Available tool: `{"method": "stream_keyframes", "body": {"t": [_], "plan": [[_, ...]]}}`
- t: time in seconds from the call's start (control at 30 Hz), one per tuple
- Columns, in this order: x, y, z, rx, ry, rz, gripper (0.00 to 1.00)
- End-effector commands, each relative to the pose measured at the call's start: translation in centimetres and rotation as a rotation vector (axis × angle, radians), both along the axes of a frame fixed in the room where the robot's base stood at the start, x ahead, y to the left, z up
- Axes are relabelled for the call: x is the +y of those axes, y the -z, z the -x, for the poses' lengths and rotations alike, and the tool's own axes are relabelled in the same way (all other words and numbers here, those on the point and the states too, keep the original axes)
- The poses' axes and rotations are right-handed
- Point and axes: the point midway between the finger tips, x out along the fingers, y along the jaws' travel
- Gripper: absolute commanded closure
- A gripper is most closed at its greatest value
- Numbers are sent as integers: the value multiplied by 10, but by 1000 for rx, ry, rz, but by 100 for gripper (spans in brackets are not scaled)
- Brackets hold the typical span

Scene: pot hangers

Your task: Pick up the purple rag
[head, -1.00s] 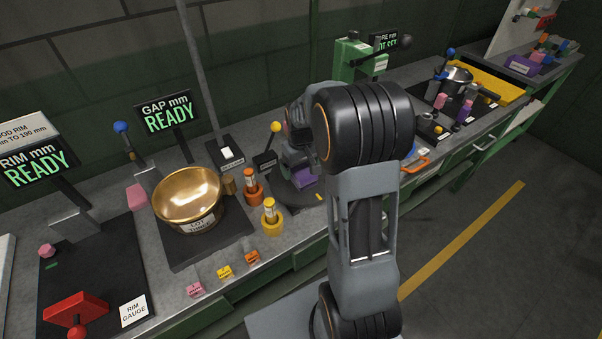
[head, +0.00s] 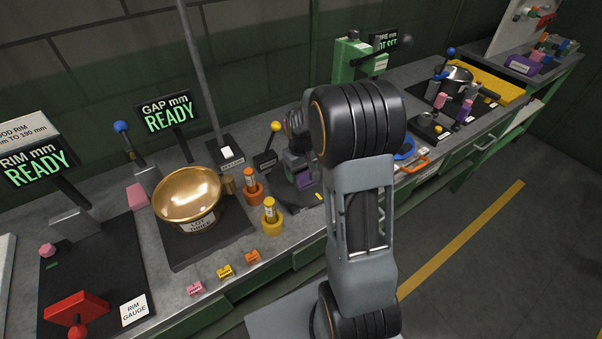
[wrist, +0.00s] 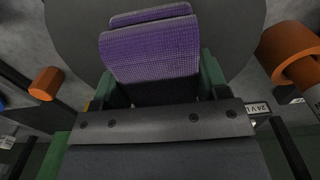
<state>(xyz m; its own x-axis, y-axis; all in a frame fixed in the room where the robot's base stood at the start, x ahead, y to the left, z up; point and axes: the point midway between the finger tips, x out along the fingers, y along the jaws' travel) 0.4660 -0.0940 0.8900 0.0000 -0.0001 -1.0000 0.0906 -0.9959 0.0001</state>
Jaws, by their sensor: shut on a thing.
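The purple rag (wrist: 150,55) is folded and fills the upper middle of the wrist view, with woven texture showing. My gripper (wrist: 155,90) is shut on it, with a green finger at each side of the cloth. In the head view the rag (head: 304,181) shows as a small purple patch beneath my wrist, above or on the dark round plate; I cannot tell whether it touches the plate. My arm hides much of the gripper in that view.
A brass pot (head: 188,197) stands on a dark plate to the left. A yellow-knobbed lever (head: 270,140) rises behind. A blue ring (head: 406,150) lies to the right.

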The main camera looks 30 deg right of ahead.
Motion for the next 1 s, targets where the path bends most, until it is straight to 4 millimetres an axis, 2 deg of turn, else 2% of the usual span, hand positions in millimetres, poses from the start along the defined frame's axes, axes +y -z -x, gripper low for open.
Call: {"method": "stream_keyframes", "body": {"t": [0.1,0.43,0.67,0.97,1.0], "plan": [[0,0,0,0,0,0,56],[0,-6,-1,-2,0,1,56],[-1,-35,0,-5,0,2,56],[-25,-95,47,-6,4,2,56],[-30,-97,56,-4,5,2,56]]}}
